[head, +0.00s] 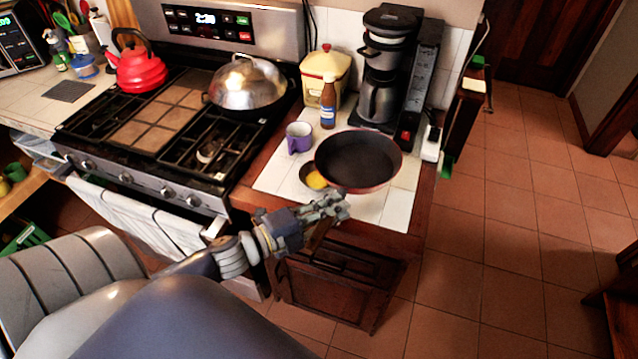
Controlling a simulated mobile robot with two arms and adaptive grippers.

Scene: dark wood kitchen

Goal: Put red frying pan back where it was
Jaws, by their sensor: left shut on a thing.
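The red frying pan (358,160) has a dark inside and a reddish rim. It is over the white-tiled counter right of the stove, and I cannot tell whether it touches the tiles. My left gripper (334,207) is at the pan's near side, shut on its handle. The brown handle end shows just below the fingers, and the fingers hide the rest. My right gripper is not in view.
A small bowl with something yellow (316,180) sits at the pan's left edge, partly covered. A purple mug (299,137), a brown bottle (328,103) and a coffee maker (383,75) stand behind. The stove holds a lidded wok (247,86) and a red kettle (138,70).

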